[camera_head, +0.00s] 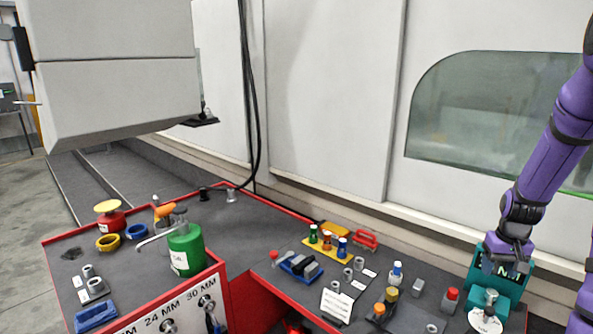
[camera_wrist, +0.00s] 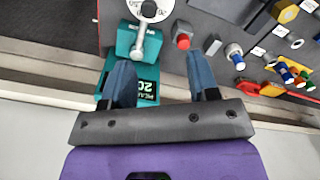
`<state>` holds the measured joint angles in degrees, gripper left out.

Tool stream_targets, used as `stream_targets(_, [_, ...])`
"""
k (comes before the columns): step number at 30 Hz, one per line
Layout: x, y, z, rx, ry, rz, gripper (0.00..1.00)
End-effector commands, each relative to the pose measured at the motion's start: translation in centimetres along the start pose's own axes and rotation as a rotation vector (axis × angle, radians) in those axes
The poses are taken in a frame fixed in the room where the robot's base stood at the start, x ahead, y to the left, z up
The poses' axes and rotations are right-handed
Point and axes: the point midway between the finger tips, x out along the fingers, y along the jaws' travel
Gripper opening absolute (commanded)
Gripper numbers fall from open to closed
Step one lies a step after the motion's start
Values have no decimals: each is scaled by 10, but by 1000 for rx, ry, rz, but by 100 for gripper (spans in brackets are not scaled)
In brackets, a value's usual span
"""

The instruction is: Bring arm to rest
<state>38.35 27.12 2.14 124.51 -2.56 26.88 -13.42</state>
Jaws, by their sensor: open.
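My purple arm (camera_head: 550,150) hangs down at the right of the head view. My gripper (camera_head: 502,266) is at its lower end, over the teal device (camera_head: 515,283) marked with white letters. In the wrist view my gripper (camera_wrist: 158,64) is open, with two blue-grey fingers apart and nothing held between them. The teal device (camera_wrist: 149,72) shows behind and beyond the left finger, with its white round dial (camera_wrist: 149,10) and metal lever at the top. I cannot tell whether a finger touches the device.
The dark, red-edged bench (camera_head: 232,262) holds a green can (camera_head: 185,250), a red-and-yellow button (camera_head: 109,216), a yellow tray (camera_head: 328,249) of small bottles and a blue holder (camera_head: 300,265). A pale machine wall with a window (camera_head: 490,120) stands behind. A large grey box (camera_head: 120,90) overhangs the left.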

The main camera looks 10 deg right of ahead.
Motion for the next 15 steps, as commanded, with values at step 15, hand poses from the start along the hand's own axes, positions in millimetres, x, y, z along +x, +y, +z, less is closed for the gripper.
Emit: stream_targets(15, [-163, -111, 48, -129, 159, 24, 55])
